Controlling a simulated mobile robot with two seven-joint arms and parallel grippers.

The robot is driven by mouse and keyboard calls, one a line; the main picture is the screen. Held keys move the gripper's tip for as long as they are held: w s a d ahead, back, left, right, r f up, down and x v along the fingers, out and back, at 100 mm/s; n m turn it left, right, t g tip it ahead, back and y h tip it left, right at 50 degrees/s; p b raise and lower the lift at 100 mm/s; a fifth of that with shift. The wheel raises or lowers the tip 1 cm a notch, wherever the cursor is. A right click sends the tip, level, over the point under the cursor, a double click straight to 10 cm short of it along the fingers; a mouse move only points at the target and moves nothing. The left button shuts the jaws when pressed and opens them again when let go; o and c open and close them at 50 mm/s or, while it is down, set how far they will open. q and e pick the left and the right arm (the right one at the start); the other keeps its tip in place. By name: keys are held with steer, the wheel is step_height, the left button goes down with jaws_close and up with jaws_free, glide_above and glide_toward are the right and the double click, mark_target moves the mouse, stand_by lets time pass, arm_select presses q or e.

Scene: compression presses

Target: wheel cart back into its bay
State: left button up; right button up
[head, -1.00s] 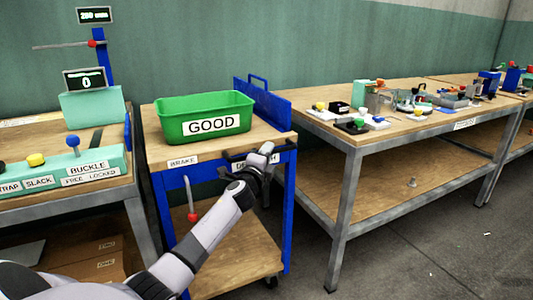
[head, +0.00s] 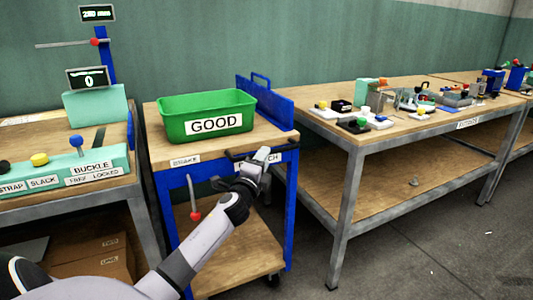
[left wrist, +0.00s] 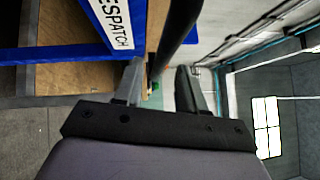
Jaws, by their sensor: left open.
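The cart (head: 160,150) has a blue frame, a wooden top and a lower wooden shelf. It stands between the buckle bench and the right workbench. A black handle bar (head: 250,151) runs along its front edge, above the DESPATCH label (left wrist: 115,22). My left gripper (head: 262,160) is at the front right of the cart, close to the handle and covering part of the label. In the left wrist view its fingers (left wrist: 160,85) are apart, with the dark bar (left wrist: 178,30) running between them. Contact cannot be told. My right gripper is out of view.
A green GOOD bin (head: 207,117) stands on the cart top. A red-knobbed brake lever (head: 194,200) hangs at its front left. The buckle bench (head: 75,205) is close on the left, the right workbench (head: 430,130) on the right. Grey floor (head: 400,260) is clear at front right.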

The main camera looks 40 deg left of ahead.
arm_select(q)
steer(key=shift+v, duration=1.2)
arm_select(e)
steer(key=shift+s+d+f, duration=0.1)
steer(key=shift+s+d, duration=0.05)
arm_select(q)
steer(key=shift+f, duration=0.1)
